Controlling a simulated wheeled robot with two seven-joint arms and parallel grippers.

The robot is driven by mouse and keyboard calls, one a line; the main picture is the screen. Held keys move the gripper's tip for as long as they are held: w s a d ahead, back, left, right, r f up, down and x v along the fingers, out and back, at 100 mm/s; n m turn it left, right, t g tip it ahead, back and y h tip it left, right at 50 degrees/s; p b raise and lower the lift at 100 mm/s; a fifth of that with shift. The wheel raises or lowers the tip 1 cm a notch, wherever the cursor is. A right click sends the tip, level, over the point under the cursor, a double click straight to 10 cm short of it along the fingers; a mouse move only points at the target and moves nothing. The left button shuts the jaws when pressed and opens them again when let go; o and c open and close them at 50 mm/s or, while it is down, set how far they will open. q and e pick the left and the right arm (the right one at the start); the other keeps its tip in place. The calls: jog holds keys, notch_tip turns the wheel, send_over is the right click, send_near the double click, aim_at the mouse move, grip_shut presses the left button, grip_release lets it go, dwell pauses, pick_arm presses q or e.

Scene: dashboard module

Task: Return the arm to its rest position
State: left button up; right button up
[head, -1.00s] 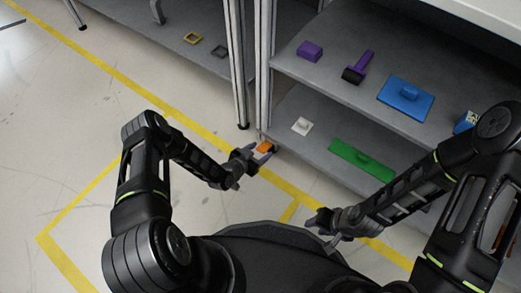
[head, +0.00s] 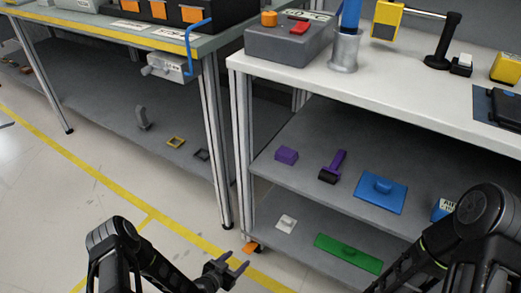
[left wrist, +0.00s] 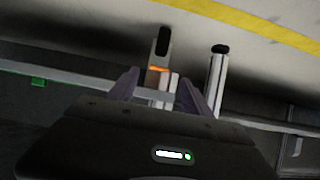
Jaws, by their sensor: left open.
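My left gripper (head: 235,264) is open and empty, low in the head view, above the floor in front of the white-topped bench. A small orange piece (head: 250,247) lies at the front left corner of that bench's lower shelf, just past my fingertips and apart from them. In the left wrist view, the two fingers of my left gripper (left wrist: 167,88) stand apart with nothing held. The orange piece (left wrist: 158,69) shows there beyond the fingers, near a bench leg. My right arm (head: 430,255) enters at the lower right. Its gripper is out of frame.
The bench's lower shelf (head: 300,241) holds a white piece (head: 286,223) and a green plate (head: 348,253). Its middle shelf holds a purple block (head: 287,155), a purple-handled roller (head: 332,167) and a blue plate (head: 381,192). A metal bench leg (head: 220,170) stands close. Floor at left is clear.

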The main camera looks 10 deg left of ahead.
pick_arm(q)
jog(key=s+d+r+n+g, duration=0.2)
jog(key=s+d+r+g, duration=0.15)
jog(key=s, duration=0.35)
jog(key=s+d+r+n+g, duration=0.2)
jog(key=s+d+r+g, duration=0.15)
jog(key=s, duration=0.45)
jog(key=s+d+r+n+g, duration=0.2)
jog(key=s+r+g, duration=0.15)
jog(key=s, duration=0.35)
notch_tip(320, 180, up, 30)
jog(key=s+d+p, duration=0.2)
jog(key=p, duration=2.7)
jog(key=shift+f+p, duration=0.2)
jog(key=shift+p, duration=0.15)
pick_arm(e)
notch_tip(320, 180, up, 30)
jog(key=s+a, duration=0.2)
jog(key=shift+f, duration=0.15)
